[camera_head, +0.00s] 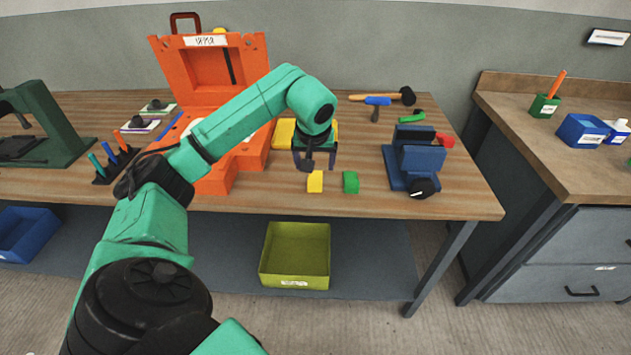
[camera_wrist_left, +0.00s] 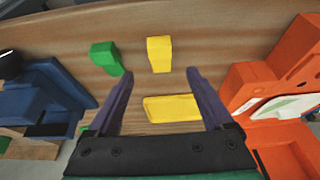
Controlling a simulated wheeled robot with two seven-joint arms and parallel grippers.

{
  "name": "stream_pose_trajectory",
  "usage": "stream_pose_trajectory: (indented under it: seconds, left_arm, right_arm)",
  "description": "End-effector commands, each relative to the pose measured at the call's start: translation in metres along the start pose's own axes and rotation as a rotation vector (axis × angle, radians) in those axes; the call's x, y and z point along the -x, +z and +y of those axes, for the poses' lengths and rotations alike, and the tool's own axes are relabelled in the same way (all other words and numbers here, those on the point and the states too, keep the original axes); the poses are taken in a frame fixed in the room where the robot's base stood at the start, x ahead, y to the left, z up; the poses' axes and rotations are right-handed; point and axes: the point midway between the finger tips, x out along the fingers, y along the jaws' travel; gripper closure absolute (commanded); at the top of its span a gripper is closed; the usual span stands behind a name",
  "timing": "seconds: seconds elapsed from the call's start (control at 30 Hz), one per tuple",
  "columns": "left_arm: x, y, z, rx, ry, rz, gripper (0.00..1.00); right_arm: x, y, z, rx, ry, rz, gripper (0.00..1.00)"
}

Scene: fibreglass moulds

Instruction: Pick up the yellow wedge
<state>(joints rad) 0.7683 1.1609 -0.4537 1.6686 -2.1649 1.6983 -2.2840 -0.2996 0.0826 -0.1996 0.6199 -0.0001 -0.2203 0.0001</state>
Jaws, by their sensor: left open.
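The yellow wedge (camera_head: 315,182) is a small block standing near the front edge of the wooden workbench, and it also shows in the left wrist view (camera_wrist_left: 160,54). My left gripper (camera_head: 315,163) is open and empty, with its dark fingers pointing down above and slightly behind the wedge. In the left wrist view the open fingers (camera_wrist_left: 158,82) are apart, and the wedge lies beyond their tips, between their lines. A green block (camera_head: 350,182) stands to the right of the wedge with a gap. My right gripper is not in view.
A flat yellow piece (camera_head: 284,131) lies farther back, partly behind my gripper. An open orange case (camera_head: 212,180) stands left and a blue vise (camera_head: 418,165) right. A hammer (camera_head: 385,96) lies behind. A yellow-green bin (camera_head: 295,255) sits below the bench.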

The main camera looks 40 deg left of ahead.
Motion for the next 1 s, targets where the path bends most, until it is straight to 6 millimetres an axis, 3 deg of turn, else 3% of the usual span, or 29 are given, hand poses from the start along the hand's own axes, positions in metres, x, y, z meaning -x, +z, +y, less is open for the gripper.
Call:
stream_pose_trajectory:
  seconds: [0.1, 0.27, 0.47, 0.7, 0.77, 0.93, 1.0]
  left_arm:
    - [-0.025, 0.0, 0.001, 0.0, 0.002, -0.004, 0.15]
    - [-0.044, 0.0, 0.001, 0.0, 0.003, -0.004, 0.15]
    - [-0.081, -0.001, 0.0, 0.001, 0.006, -0.003, 0.15]
    - [-0.088, -0.001, 0.0, -0.001, 0.005, 0.0, 0.15]
    - [-0.088, -0.001, 0.0, 0.0, 0.005, 0.0, 0.34]
    - [-0.088, -0.001, 0.0, 0.0, 0.005, 0.0, 0.99]
    - [-0.088, -0.001, 0.0, 0.0, 0.006, 0.0, 1.0]
  right_arm:
    - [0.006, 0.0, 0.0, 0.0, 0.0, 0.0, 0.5]
    - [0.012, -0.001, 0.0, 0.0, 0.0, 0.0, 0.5]
    - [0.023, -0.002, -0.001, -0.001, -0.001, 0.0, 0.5]
    - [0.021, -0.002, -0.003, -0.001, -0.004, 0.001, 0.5]
    - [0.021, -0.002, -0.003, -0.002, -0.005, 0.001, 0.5]
    - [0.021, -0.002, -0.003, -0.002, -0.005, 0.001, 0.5]
    - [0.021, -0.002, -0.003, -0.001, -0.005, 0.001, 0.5]
